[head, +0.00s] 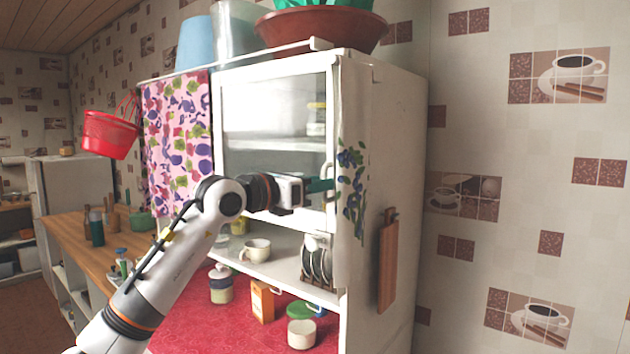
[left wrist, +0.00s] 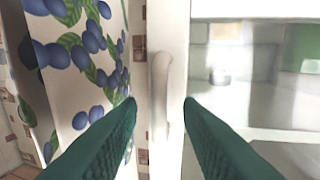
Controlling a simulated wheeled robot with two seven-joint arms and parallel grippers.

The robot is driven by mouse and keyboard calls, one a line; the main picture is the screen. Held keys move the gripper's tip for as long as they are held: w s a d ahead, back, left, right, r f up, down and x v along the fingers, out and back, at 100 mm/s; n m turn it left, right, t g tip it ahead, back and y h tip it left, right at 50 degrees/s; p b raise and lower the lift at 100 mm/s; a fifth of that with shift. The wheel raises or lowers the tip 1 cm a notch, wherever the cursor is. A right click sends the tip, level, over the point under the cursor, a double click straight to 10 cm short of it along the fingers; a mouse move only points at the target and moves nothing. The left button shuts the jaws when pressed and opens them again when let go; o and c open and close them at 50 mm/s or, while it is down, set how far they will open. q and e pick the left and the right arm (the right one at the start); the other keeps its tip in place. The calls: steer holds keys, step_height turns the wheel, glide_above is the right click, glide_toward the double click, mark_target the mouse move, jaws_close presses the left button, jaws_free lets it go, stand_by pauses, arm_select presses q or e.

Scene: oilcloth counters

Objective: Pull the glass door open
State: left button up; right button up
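The glass door (head: 272,112) of the white cupboard looks shut, in a white frame with a pale upright handle (head: 329,172) near its right edge. My left gripper (head: 321,185) is at the lower part of this handle. In the left wrist view, the green fingers of the left gripper (left wrist: 160,103) are apart, with the handle (left wrist: 161,88) showing between them and a gap on each side. I cannot tell how deep the handle is between the fingertips. The glass door (left wrist: 245,70) fills the right of that view. My right gripper is not in view.
Below the door is an open shelf with a cream cup (head: 256,250) and a plate rack (head: 317,262). Jars and a box stand on the red cloth (head: 185,325). A brown basin (head: 320,27) rests on top. A cutting board (head: 388,262) hangs on the cupboard's right side.

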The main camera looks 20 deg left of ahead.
arm_select(q)
steer(key=shift+c, duration=0.2)
jaws_close()
steer(key=shift+s, duration=0.1)
